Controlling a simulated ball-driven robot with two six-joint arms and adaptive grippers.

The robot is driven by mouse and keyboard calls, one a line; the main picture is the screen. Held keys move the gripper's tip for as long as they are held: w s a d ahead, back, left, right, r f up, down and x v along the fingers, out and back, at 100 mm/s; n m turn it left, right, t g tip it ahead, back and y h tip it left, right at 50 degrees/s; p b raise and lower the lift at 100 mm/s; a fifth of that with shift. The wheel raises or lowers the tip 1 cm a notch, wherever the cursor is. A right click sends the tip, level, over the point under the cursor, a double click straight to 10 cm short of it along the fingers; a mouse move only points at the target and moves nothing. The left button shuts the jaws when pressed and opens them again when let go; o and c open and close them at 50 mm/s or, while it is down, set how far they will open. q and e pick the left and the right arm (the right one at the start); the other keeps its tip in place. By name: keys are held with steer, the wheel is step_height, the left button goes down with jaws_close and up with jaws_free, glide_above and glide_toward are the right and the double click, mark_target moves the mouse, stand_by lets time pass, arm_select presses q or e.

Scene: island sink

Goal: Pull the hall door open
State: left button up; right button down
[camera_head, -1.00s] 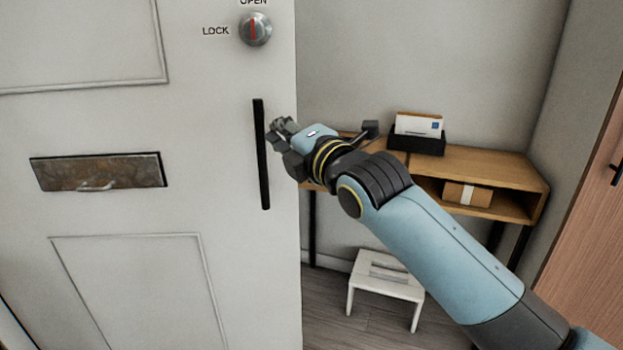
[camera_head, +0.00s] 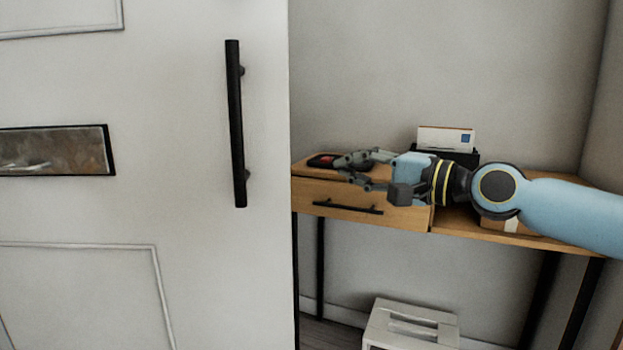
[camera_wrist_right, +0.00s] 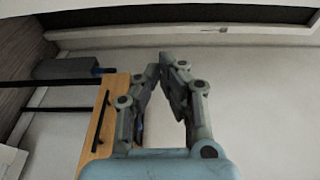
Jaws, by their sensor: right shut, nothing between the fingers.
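The white hall door (camera_head: 190,260) fills the left of the head view. Its right edge stands clear of any frame, with the hall showing beyond it. A black vertical bar handle (camera_head: 236,125) is near that edge. My right gripper (camera_head: 346,170) is to the right of the handle and apart from it, in front of the side table. Its fingers point left. In the right wrist view the gripper (camera_wrist_right: 163,62) has its fingertips drawn together with nothing between them. My left gripper is not in view.
A wooden side table (camera_head: 555,235) with a drawer (camera_head: 330,199) stands behind my right gripper, against the grey wall (camera_head: 400,60). A letter holder (camera_head: 462,157) and a dark object (camera_head: 323,161) are on it.

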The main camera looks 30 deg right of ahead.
steer(key=b+x, duration=0.2)
steer(key=x, duration=0.8)
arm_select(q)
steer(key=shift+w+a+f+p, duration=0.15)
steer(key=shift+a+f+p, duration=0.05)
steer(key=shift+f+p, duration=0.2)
arm_select(e)
steer(key=s, duration=0.1)
steer(key=s+a, duration=0.2)
steer(key=shift+s, duration=0.3)
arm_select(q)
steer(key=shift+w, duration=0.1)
